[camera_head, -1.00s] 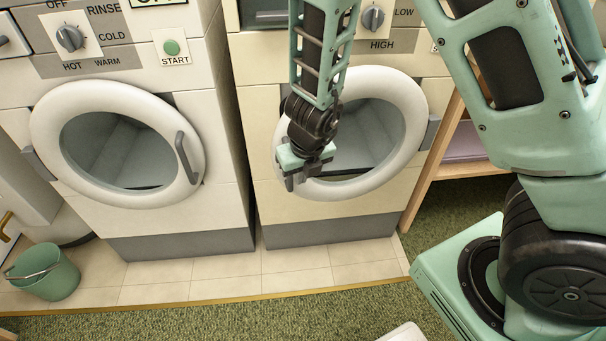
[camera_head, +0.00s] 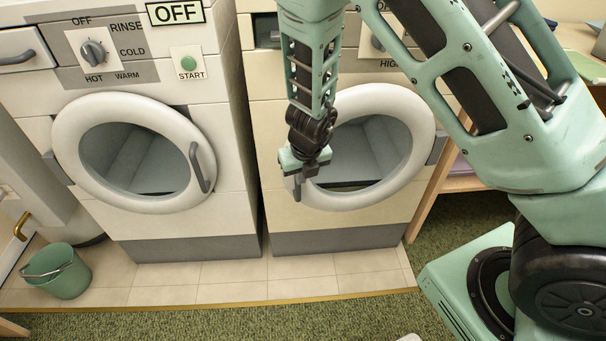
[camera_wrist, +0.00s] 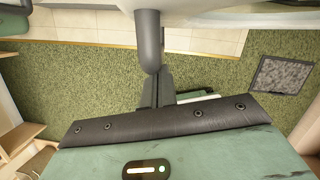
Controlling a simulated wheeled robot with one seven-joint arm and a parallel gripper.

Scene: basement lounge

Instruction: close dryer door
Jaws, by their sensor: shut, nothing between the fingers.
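The dryer (camera_head: 335,216), marked HIGH on its panel, is the right of two white machines. Its round white door (camera_head: 405,180) has a clear window and a grey hinge at the right. The door sits close to the dryer front; I cannot tell whether a small gap remains. My gripper (camera_head: 301,172) is shut and empty at the door's left edge, by the grey handle (camera_head: 297,190), which it partly hides. In the wrist view the handle (camera_wrist: 149,40) hangs just in front of the gripper fingers (camera_wrist: 157,90), under the white door rim (camera_wrist: 215,18). Contact is unclear.
The left machine (camera_head: 185,222) has a similar round door with a handle. A green bucket (camera_head: 57,270) stands at the far left. A wooden shelf (camera_head: 436,190) is right of the dryer.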

